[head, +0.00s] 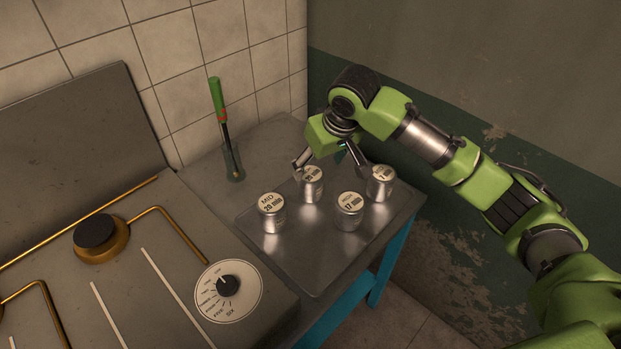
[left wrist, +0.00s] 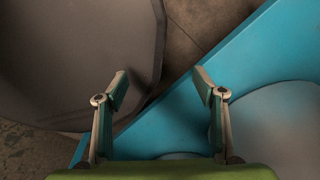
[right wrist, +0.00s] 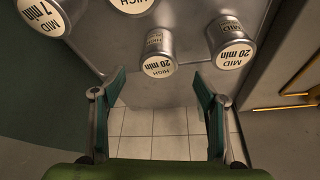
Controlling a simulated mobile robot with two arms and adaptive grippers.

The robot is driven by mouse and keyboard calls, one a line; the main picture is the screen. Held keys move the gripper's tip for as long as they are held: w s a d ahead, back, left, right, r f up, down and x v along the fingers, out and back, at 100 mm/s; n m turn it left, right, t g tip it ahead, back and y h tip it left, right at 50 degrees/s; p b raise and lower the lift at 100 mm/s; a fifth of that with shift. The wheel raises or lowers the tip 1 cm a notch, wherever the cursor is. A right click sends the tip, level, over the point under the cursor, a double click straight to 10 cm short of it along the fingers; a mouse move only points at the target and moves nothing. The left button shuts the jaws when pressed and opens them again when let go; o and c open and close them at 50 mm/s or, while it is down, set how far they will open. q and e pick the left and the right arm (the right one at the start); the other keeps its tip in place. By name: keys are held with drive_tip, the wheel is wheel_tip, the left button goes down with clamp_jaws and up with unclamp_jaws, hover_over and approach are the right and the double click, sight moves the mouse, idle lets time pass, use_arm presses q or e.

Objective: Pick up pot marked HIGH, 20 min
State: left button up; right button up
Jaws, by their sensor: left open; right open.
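The pot marked HIGH, 20 min (right wrist: 158,47) shows just beyond my right gripper's fingertips, centred between them in the right wrist view. In the head view this silver pot with a pale lid label (head: 312,185) appears to be the back one in the group, its label hard to read. My right gripper (head: 330,162) is open and empty, its fingers spread around and above the back of the tray. It also shows open in the right wrist view (right wrist: 159,84). My left gripper (left wrist: 160,76) is open and empty, seen only in the left wrist view.
Other pots stand close by: MID 20 min (head: 271,214), HIGH 17 min (head: 349,214) and MID 7 min (right wrist: 45,15). All stand on a metal tray (head: 312,262). A glass with a green-handled tool (head: 217,100) stands behind, left. A stove (head: 150,285) is at left.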

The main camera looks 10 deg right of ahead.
sight(313, 177)
drive_tip(key=x, duration=0.8)
drive_tip(key=shift+p+x, duration=0.35)
drive_tip(key=shift+x, duration=0.85)
drive_tip(key=shift+w+f, duration=0.25)
drive_tip(key=shift+w, duration=0.05)
drive_tip(key=shift+f, duration=0.1)
use_arm(q)
drive_tip(key=shift+s+a+r, duration=0.1)
drive_tip(key=shift+s+r, duration=0.05)
drive_tip(key=shift+s, duration=0.3)
drive_tip(key=shift+s+a+r, duration=0.1)
drive_tip(key=shift+s+r, duration=0.05)
drive_tip(key=shift+s, duration=0.3)
use_arm(e)
drive_tip(key=c, duration=1.4)
